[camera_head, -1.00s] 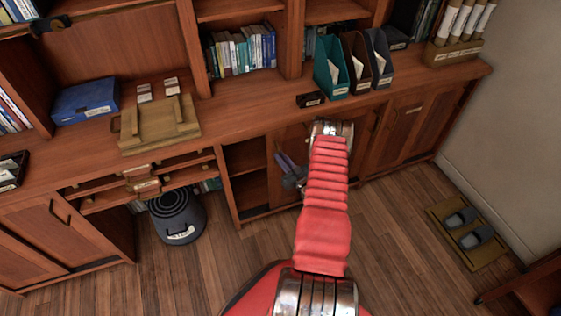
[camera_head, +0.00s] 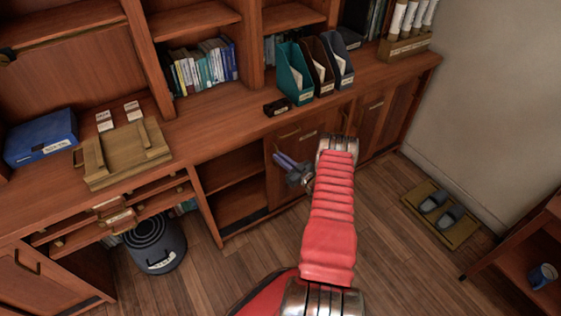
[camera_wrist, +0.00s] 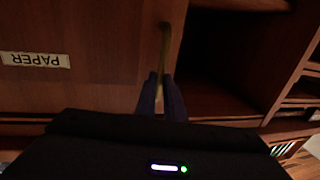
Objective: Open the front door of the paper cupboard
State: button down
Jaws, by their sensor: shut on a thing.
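The paper cupboard is a wooden door (camera_head: 303,147) under the counter, just right of an open shelf bay. The wrist view shows it close up as a brown panel (camera_wrist: 85,85) with an upside-down PAPER label (camera_wrist: 35,60). Its brass bar handle (camera_wrist: 165,45) is near the edge beside the open bay. My gripper (camera_wrist: 160,88) is shut on this handle, with its dark blue fingers either side of the lower end. In the head view my gripper (camera_head: 279,160) is at the door's left side, and my red arm hides part of the door. I cannot tell whether the door is slightly ajar.
The open shelf bay (camera_head: 232,168) is left of the door. Slippers on a mat (camera_head: 441,210) lie on the floor at right. File holders (camera_head: 295,75) stand on the counter above. Floor before the cupboards is mostly clear.

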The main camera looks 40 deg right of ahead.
jog(key=shift+w+r, duration=0.1)
jog(key=shift+w, duration=0.15)
jog(key=c, duration=1.8)
grip_release()
jog(key=shift+s, duration=0.1)
jog(key=shift+c, duration=0.2)
jog(key=s, duration=1.3)
jog(key=shift+s, duration=0.4)
jog(key=shift+f, duration=0.2)
